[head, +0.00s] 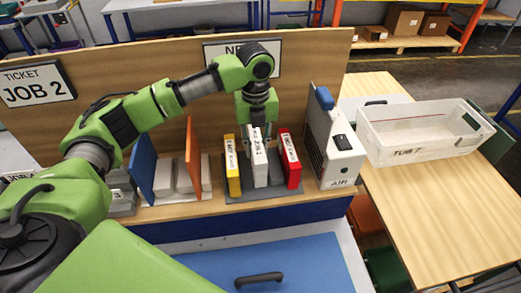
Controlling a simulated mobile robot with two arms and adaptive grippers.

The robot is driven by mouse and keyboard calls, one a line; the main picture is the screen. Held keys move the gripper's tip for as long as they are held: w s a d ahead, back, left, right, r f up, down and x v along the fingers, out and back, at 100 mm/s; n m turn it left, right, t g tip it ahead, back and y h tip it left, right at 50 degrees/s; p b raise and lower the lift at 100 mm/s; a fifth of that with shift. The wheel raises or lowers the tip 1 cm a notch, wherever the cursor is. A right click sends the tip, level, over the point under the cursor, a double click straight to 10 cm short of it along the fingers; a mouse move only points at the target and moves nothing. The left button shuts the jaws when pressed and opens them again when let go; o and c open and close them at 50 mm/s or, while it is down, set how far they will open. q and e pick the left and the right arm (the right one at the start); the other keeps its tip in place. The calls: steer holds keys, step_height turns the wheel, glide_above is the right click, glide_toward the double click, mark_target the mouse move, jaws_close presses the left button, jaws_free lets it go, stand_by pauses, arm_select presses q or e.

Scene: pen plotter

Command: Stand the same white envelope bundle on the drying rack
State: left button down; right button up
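The white envelope bundle (259,163) stands upright between a yellow bundle (232,168) and a red bundle (289,160). All three are on a dark grey rack base (239,196), which looks like the drying rack. The white bundle's lower end seems to meet the base. My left gripper (259,124) points down at the top of the white bundle. The bundle hides the fingertips, so I cannot tell whether they grip it or are parted around it. My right gripper is not in view.
A white unit marked AIR (341,163) stands right of the rack. An orange divider (193,158) and a blue divider (142,168) stand at left with grey blocks. A white tub (401,154) sits on the right table, whose front is clear. A board rises behind.

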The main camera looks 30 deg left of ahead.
arm_select(q)
steer(key=shift+w+f, duration=0.9)
steer(key=shift+f, duration=0.15)
steer(key=shift+w+f+p, duration=0.15)
steer(key=shift+f+p, duration=0.15)
steer(key=shift+p, duration=0.3)
step_height(320, 180, down, 2)
steer(key=shift+f+p, duration=0.15)
steer(key=shift+p, duration=0.65)
steer(key=shift+f, duration=0.3)
steer(key=shift+f, duration=0.15)
steer(key=c, duration=1.8)
jaws_free()
steer(key=shift+o, duration=0.2)
